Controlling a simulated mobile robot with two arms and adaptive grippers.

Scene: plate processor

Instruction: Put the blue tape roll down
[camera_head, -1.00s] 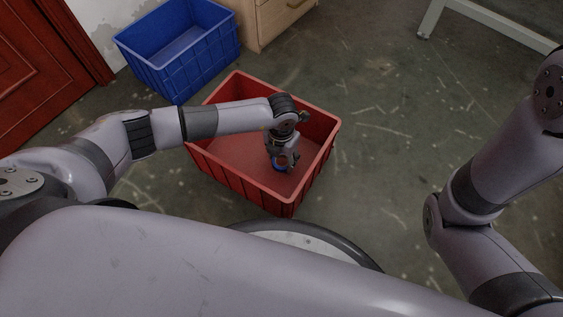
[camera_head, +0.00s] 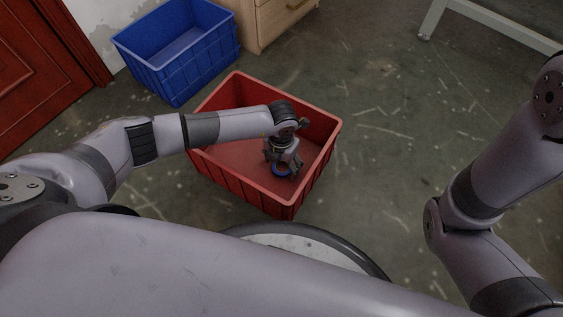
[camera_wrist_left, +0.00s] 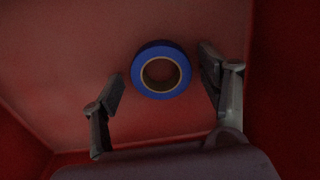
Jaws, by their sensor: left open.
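The blue tape roll (camera_head: 281,170) is in the red crate (camera_head: 237,181), below my left gripper (camera_head: 282,167). In the left wrist view the blue tape roll (camera_wrist_left: 161,70) shows as a blue ring with a tan core over the red crate floor (camera_wrist_left: 60,60). There my left gripper (camera_wrist_left: 160,82) is open, with one finger on each side of the roll and a gap on both sides. The roll appears to lie flat on the crate floor. My right arm shows at the right in the head view, but its gripper is out of view.
A blue crate (camera_head: 180,70) stands on the floor behind the red crate. A wooden cabinet (camera_head: 262,22) is at the top, and a red door (camera_head: 45,65) is at the left. The floor right of the red crate is clear.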

